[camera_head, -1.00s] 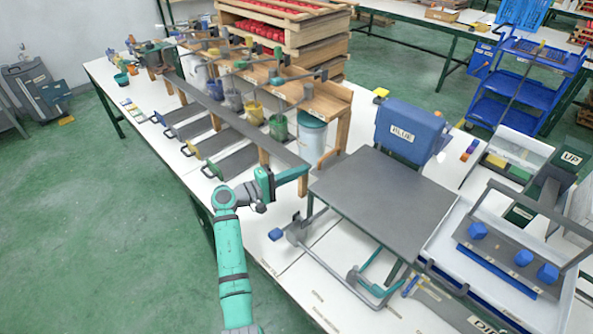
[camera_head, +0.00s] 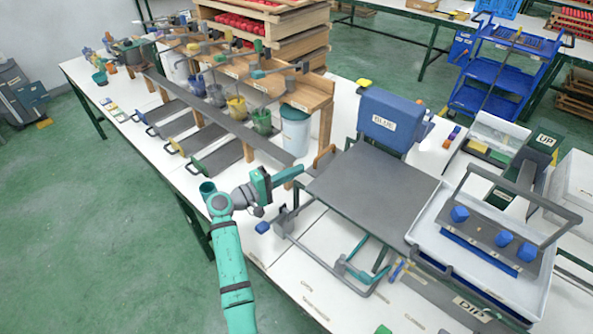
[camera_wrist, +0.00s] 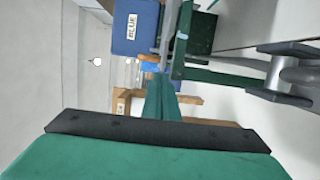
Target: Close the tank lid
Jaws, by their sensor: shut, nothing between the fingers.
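A large flat grey panel (camera_head: 375,190) lies level in front of the blue box marked BLUE (camera_head: 392,121). The white tank (camera_head: 428,235) to its right has a grey plate with several blue blocks and a raised grey bar (camera_head: 520,196) over it. I cannot tell for certain which part is the tank lid. My gripper (camera_head: 298,173) is shut and empty, close to the panel's left corner in the head view. In the wrist view my teal gripper (camera_wrist: 162,92) points towards the blue box. Contact with the panel cannot be told.
A green-and-grey frame (camera_head: 350,270) with bars stands below the panel's front edge. A wooden rack (camera_head: 310,92) with several coloured cups is behind my gripper. A small blue block (camera_head: 263,227) lies on the white table.

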